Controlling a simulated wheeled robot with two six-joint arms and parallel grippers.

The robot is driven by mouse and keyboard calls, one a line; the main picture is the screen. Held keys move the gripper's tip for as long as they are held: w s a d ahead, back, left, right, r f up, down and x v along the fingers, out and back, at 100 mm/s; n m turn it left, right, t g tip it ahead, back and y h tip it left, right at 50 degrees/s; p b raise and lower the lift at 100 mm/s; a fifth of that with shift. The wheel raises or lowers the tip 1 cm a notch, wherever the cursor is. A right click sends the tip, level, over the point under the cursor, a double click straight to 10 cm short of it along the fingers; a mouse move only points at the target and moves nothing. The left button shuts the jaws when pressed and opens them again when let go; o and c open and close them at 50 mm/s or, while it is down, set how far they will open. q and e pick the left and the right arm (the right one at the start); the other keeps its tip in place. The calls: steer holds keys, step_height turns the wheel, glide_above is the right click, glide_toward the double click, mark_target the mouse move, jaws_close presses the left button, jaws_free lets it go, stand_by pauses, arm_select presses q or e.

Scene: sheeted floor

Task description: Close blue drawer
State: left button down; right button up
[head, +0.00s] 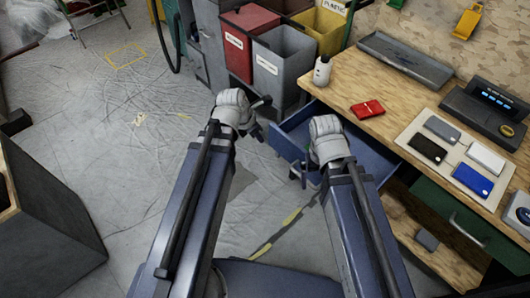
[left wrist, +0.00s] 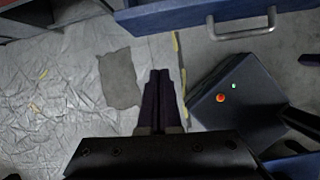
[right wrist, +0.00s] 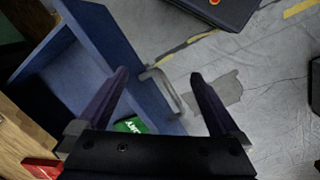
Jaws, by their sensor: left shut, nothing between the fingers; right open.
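The blue drawer (head: 375,157) is pulled out of the wooden workbench, with its open inside showing. Its front panel (right wrist: 100,28) and silver bar handle (right wrist: 166,92) show in the right wrist view. The front (left wrist: 180,16) and handle (left wrist: 245,26) also show at the top of the left wrist view. My right gripper (right wrist: 159,78) is open, and the handle appears between its fingers; I cannot tell if they touch it. In the head view my right gripper (head: 302,174) is by the drawer front. My left gripper (left wrist: 159,74) is shut and empty, left of the drawer.
A green item (right wrist: 131,125) lies in the drawer. The workbench (head: 350,92) holds a red box (head: 367,109), a white bottle (head: 322,71) and a tray of devices. A green drawer (head: 450,213) is below.

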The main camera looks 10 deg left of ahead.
arm_select(q)
steer(key=n, duration=0.1)
steer(key=b, duration=0.9)
glide_toward(273, 142)
step_height(273, 142, down, 5)
steer(key=s+d, duration=0.1)
steer(key=d, duration=0.1)
steer(key=shift+w+d, duration=0.3)
steer(key=shift+d, duration=0.05)
